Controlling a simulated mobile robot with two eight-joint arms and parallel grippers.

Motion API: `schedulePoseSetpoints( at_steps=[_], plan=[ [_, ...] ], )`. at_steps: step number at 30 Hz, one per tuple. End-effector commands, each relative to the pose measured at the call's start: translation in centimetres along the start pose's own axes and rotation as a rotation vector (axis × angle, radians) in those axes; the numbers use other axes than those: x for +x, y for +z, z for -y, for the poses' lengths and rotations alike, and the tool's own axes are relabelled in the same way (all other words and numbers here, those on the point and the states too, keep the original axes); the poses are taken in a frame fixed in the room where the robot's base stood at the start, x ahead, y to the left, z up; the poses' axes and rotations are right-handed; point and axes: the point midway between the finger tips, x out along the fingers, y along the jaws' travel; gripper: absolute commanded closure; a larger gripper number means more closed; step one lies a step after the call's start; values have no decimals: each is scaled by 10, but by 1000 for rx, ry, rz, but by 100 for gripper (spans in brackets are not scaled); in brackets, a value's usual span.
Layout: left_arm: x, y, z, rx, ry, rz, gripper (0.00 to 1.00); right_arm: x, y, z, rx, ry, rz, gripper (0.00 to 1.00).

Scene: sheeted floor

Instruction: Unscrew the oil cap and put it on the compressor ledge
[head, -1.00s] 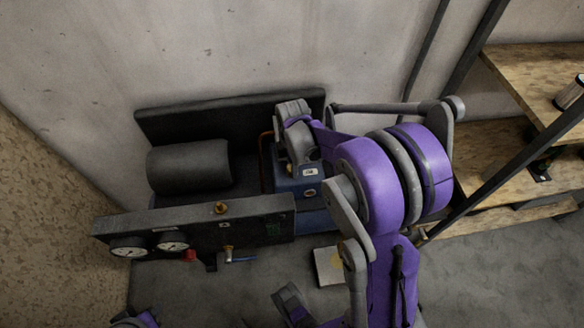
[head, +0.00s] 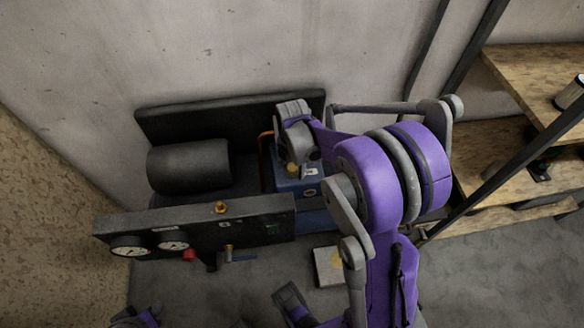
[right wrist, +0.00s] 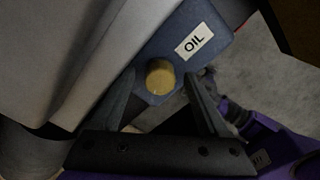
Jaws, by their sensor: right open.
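The compressor stands against the wall in the head view, with a black tank (head: 190,167), a blue housing (head: 312,215) and a dark front panel (head: 262,222) with gauges. The yellow oil cap (head: 293,170) sits on the blue part beside a white label; in the right wrist view the round cap (right wrist: 160,77) is next to the OIL label (right wrist: 194,41). My right gripper (right wrist: 165,88) is open, its fingers on either side of the cap with gaps visible. In the head view my right gripper (head: 297,158) is over the blue part.
A wooden shelf (head: 535,75) with dark posts stands at the right. A small pale box (head: 328,268) lies on the floor in front of the compressor.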

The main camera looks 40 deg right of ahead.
Motion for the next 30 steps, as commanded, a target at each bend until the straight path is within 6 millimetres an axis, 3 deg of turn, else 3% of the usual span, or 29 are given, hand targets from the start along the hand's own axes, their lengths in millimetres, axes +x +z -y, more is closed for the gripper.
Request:
schedulePoseSetpoints(
  at_steps=[1,3,13,30],
  plan=[
    [0,0,0,0,0,0,59,0,0,0,0,0,0,22],
    [0,0,0,0,0,0,59,0,0,0,0,0,0,32],
    [1,0,0,0,0,0,59,0,0,0,63,0,0,32],
    [10,5,0,0,0,4,59,0,0,0,971,0,0,32]
  ],
)
